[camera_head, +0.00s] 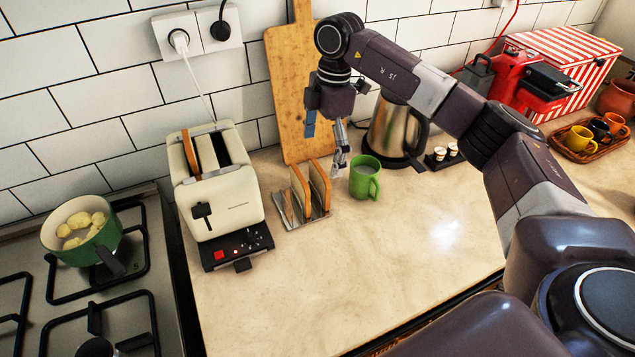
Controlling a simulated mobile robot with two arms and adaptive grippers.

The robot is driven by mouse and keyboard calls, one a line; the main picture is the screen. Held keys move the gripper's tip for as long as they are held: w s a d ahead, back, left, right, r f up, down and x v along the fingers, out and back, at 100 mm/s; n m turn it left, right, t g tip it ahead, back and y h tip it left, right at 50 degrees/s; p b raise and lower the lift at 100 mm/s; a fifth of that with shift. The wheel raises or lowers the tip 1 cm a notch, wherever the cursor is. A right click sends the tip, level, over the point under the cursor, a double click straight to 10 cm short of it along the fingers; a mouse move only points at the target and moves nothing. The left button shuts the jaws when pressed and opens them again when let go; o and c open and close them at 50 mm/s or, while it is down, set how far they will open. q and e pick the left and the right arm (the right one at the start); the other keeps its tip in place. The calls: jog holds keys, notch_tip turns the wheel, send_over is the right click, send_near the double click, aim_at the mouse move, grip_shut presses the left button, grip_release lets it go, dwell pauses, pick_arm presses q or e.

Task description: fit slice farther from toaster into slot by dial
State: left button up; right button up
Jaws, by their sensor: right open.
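The cream toaster (220,198) stands at left centre, with two slots on top. A bread slice (190,155) sticks up from its left slot; the right slot (221,150) looks dark and empty. The front panel has a red button (219,255) at left and dark controls (256,238) at right. A metal rack (290,216) right of the toaster holds two upright slices, the nearer one (300,191) and the one farther from the toaster (320,184). My right gripper (340,166) is open, pointing down just above and right of the farther slice; contact is unclear. My left gripper is out of view.
A green mug (365,182) stands close right of the rack and gripper. A kettle (393,130) and a cutting board (290,100) are behind. The stove with a pot (85,240) is at left. The counter in front is clear.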

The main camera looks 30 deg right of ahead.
aim_at(320, 167)
jog(key=shift+s+a+f, duration=0.1)
jog(key=shift+s+f, duration=0.1)
jog(key=shift+f, duration=0.2)
jog(key=f, duration=0.1)
jog(key=f+p, duration=0.2)
jog(key=shift+a+f, duration=0.3)
jog(key=shift+f, duration=0.05)
jog(key=shift+w+f, duration=0.1)
jog(key=shift+f, duration=0.45)
jog(key=c, duration=1)
jog(key=shift+c, duration=0.4)
jog(key=shift+r, duration=0.15)
